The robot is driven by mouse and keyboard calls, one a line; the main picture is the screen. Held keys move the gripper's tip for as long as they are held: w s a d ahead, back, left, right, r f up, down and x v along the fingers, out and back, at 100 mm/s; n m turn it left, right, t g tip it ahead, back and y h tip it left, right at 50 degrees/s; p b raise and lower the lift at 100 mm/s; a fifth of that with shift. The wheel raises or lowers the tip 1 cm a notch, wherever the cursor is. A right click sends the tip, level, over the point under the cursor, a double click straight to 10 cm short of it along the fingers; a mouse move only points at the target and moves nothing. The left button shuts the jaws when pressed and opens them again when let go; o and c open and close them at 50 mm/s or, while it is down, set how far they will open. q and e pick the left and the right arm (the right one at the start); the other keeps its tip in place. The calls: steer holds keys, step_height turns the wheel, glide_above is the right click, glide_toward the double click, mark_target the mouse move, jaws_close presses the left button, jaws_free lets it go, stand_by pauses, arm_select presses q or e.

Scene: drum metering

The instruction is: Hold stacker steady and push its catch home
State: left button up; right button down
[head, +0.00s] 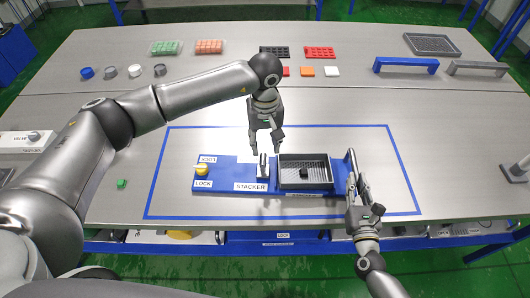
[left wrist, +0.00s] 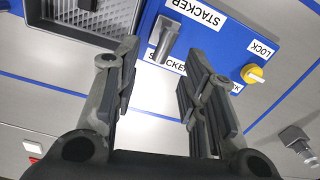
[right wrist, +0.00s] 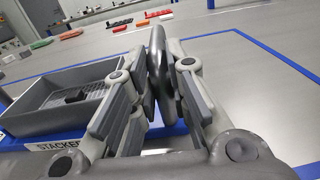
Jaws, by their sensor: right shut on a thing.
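The stacker (head: 225,180) is a blue base plate inside a blue taped outline, with a grey tray (head: 305,184) at its right half. A yellow knob (head: 201,170) sits at its left end by a LOCK label; it also shows in the left wrist view (left wrist: 254,74). A grey upright lever (head: 263,166) stands in the middle by the STACKER label. My left gripper (head: 265,148) is open above the lever, which shows beyond its fingers in the left wrist view (left wrist: 166,38). My right gripper (head: 355,182) is shut on the grey handle (right wrist: 157,65) at the stacker's right end.
A small green piece (head: 122,183) lies left of the outline. A valve box (head: 28,141) is at the far left. Trays, cups, coloured blocks and a blue bracket (head: 405,65) stand at the back.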

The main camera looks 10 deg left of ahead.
arm_select(q)
step_height(320, 180, up, 2)
steer(key=shift+r, duration=0.25)
arm_select(e)
steer(key=c, duration=1.3)
jaws_free()
steer(key=shift+s, duration=0.1)
